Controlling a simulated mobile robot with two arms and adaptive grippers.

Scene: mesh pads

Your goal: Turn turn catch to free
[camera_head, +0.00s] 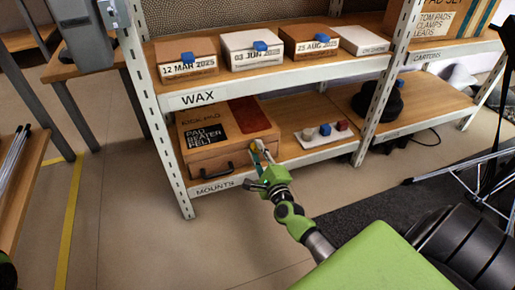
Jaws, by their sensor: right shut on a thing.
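A wooden case (190,154) labelled "PAD BEATER FELT" lies on the lower shelf, with a dark handle (216,171) on its front. My right gripper (260,150) reaches to the right end of the case's front. Its fingers are shut on a small part there, which appears to be the turn catch. The catch is mostly hidden by the fingers, so I cannot tell which way it is turned.
A white pad with small coloured knobs (325,131) lies right of the case. A black round object (378,101) sits farther right. Dated boxes (187,58) stand on the shelf above. A shelf post (160,120) rises at left.

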